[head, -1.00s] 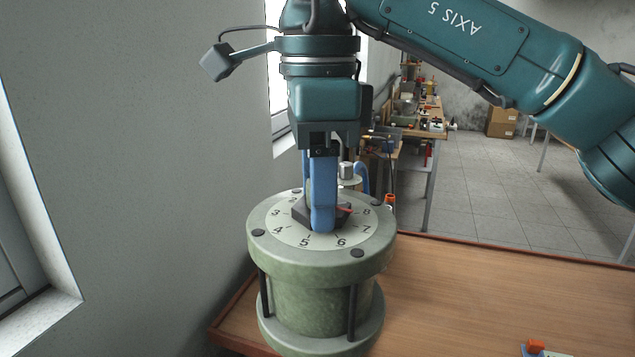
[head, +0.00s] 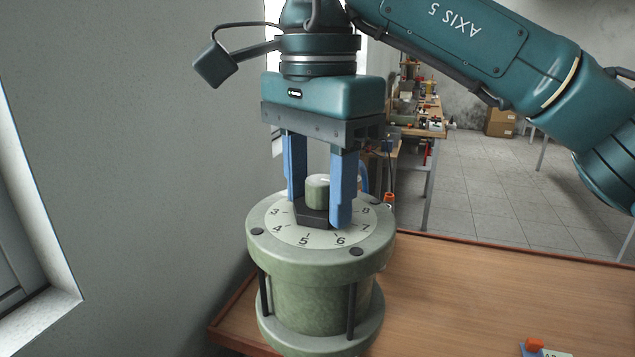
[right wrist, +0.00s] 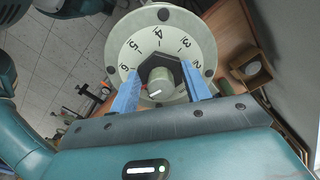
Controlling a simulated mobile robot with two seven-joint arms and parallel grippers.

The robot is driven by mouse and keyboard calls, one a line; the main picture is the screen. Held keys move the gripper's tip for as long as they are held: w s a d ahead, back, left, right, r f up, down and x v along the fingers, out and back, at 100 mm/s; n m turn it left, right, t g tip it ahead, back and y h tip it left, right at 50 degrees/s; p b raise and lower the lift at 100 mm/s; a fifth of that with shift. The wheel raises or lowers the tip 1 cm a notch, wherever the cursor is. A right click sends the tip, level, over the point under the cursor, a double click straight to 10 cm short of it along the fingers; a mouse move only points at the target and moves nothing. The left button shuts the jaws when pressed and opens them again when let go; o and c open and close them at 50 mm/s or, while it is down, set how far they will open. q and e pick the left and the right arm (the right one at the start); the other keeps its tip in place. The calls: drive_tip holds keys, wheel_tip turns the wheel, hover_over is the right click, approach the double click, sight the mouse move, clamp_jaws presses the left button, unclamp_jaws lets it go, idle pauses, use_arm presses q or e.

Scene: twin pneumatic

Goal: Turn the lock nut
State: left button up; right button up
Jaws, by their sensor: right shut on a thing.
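A dark hexagonal lock nut (head: 314,218) lies at the centre of a pale numbered dial (head: 283,231) on top of a green cylinder (head: 320,290). A short green stem (head: 317,192) rises through the nut. My right gripper (head: 318,212) points straight down, its two blue fingers on opposite sides of the nut, shut on it. The right wrist view shows the nut (right wrist: 158,61) between the fingertips (right wrist: 160,76), with the stem (right wrist: 159,82) in front. The right finger hides part of the dial. My left gripper is not in view.
The cylinder stands on a wooden table (head: 480,300), close to the grey wall (head: 150,150) on the left. A small orange-topped item (head: 535,346) lies at the front right. The table between them is clear. A cluttered bench (head: 430,130) stands far behind.

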idle(0.3)
drive_tip(key=o, duration=1)
wheel_tip(320, 180, up, 13)
idle(0.5)
